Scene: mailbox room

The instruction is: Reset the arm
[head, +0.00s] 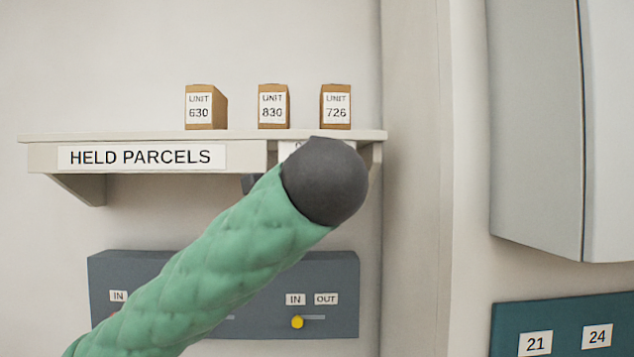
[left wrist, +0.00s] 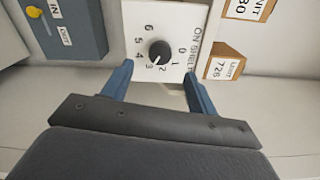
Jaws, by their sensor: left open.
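My left gripper (left wrist: 158,70) is open in the left wrist view, with its two blue fingers apart and nothing between them. Beyond the fingertips is a white dial plate (left wrist: 138,15) marked "ON SHELF", with numbers around a black knob (left wrist: 160,52). The knob's white mark appears to point near 2 or 3. The gap between fingers and plate is hard to judge. In the head view my left arm, in a green sleeve with a dark rounded joint, crosses the shelf front and hides most of the plate (head: 288,149). My right gripper is in neither view.
A shelf (head: 40,156) labelled "HELD PARCELS" carries boxes marked 630 (head: 206,107), 830 (head: 273,107) and 726 (head: 336,107). Below is a blue-grey IN/OUT panel (head: 340,270) with a yellow slider knob (head: 297,321). A grey cabinet (head: 535,120) and teal panel (head: 565,318) stand right.

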